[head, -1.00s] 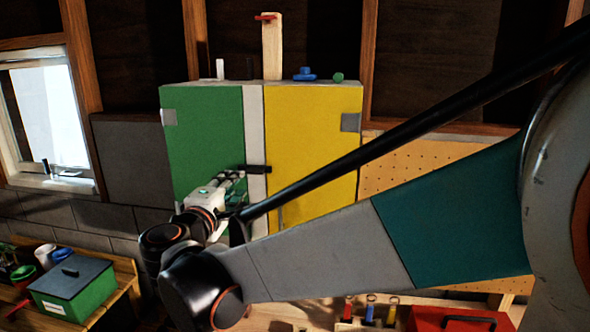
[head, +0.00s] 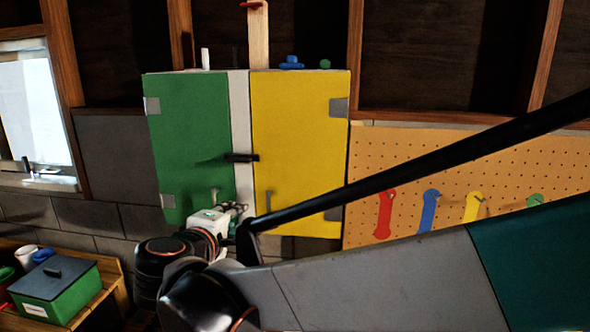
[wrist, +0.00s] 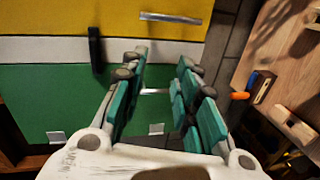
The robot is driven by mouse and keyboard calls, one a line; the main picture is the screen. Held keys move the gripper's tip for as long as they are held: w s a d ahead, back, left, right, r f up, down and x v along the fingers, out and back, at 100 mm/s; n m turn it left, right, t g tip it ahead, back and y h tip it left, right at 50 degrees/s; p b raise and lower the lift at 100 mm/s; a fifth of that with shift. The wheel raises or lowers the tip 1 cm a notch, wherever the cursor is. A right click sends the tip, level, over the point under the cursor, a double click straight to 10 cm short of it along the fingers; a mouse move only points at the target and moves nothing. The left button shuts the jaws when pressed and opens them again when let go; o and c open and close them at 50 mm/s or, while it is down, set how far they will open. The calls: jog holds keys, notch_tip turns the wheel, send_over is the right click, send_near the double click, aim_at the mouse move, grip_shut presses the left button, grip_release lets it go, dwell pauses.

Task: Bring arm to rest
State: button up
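My gripper (wrist: 162,60) is open in the wrist view, its teal-padded fingers apart with nothing between them. In the head view my gripper (head: 238,208) is small and partly hidden by my own arm, in front of the lower part of a wall cabinet. The cabinet has a green door (head: 188,130) and a yellow door (head: 295,130), both shut, with a pale strip between them. The wrist view shows the yellow door (wrist: 120,22) and green door (wrist: 60,100) turned sideways. I cannot tell the exact gap between gripper and cabinet.
A dark latch (head: 240,157) crosses the pale strip. A pegboard (head: 400,155) with several coloured tools hangs at right. A green box with a dark lid (head: 50,290) stands on a wooden bench (head: 118,282) at lower left, below a window (head: 38,120). The wrist view shows a wooden surface (wrist: 275,60) at right.

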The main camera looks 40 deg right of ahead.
jog(key=s+f+m+g+y+b, duration=0.25)
jog(key=s+f+b, duration=0.2)
jog(key=f, duration=0.55)
jog(key=s+f+m+g+y+b, duration=0.1)
jog(key=s+f+y+b, duration=0.25)
jog(key=s+f, duration=0.45)
jog(key=s+a+f+m+y+b, duration=0.2)
jog(key=a+f+b, duration=0.1)
jog(key=f, duration=0.3)
jog(key=s+a+f+m+y+b, duration=0.2)
jog(key=a+f+y+b, duration=0.1)
jog(key=f+b, duration=0.2)
notch_tip(320, 180, down, 2)
jog(key=shift+s+f, duration=0.2)
jog(key=shift+s, duration=0.1)
